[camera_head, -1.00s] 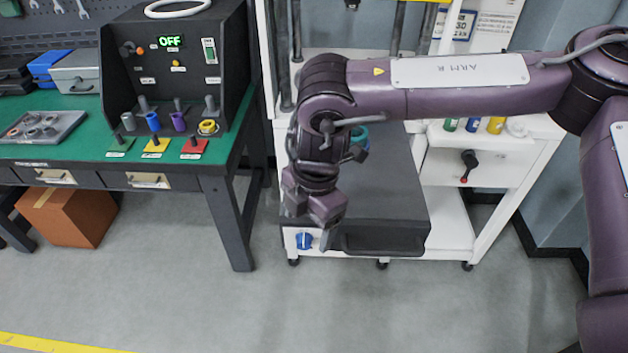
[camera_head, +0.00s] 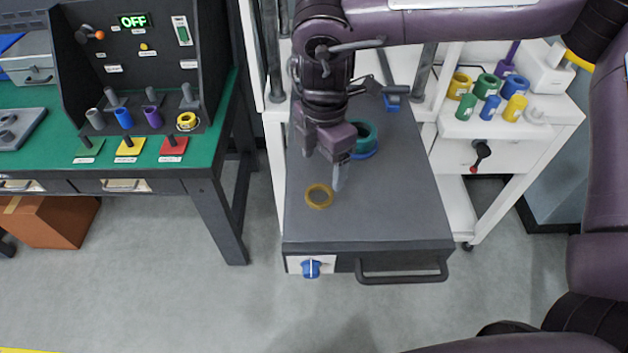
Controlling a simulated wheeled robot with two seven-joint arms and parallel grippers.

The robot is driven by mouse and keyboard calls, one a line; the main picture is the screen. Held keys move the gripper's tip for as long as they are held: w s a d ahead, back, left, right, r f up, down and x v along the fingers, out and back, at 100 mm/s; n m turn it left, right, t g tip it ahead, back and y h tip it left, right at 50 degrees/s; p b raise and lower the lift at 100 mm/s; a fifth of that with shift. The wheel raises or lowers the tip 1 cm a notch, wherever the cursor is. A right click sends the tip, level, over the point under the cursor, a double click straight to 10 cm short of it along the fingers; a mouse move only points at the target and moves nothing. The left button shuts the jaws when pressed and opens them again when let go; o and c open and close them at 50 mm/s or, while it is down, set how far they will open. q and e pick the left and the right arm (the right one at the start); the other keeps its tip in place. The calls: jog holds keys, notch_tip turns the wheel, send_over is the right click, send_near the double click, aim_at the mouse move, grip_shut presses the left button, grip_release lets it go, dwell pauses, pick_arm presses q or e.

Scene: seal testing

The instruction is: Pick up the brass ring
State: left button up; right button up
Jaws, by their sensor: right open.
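The brass ring (camera_head: 319,196) lies flat on the grey top (camera_head: 400,215) of the white cart, towards its front left. My right gripper (camera_head: 322,168) points down just behind the ring. Its jaws are open and empty, with one finger close to the ring's right rear edge. I cannot tell its exact height above the top. A teal ring-shaped part (camera_head: 365,137) with a blue base stands right behind the gripper, partly hidden by it. My left gripper is not in view.
Several coloured cylinders (camera_head: 489,107) stand on the right shelf. The green workbench (camera_head: 215,105) with a black panel is at left. The grey top's front right is clear.

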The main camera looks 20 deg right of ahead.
aim_at(319, 198)
jog(key=f, duration=0.1)
jog(key=f+p, duration=0.1)
jog(key=s+f, duration=0.1)
jog(key=shift+s+a+f+p, duration=0.1)
jog(key=shift+a+f+p, duration=0.2)
jog(key=shift+f, duration=0.05)
jog(key=f, duration=0.3)
jog(key=shift+w+f, duration=0.1)
jog(key=shift+w, duration=0.15)
jog(key=c, duration=1.2)
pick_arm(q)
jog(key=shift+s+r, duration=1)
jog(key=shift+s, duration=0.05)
pick_arm(e)
jog(key=shift+o, duration=0.2)
jog(key=shift+a, duration=0.1)
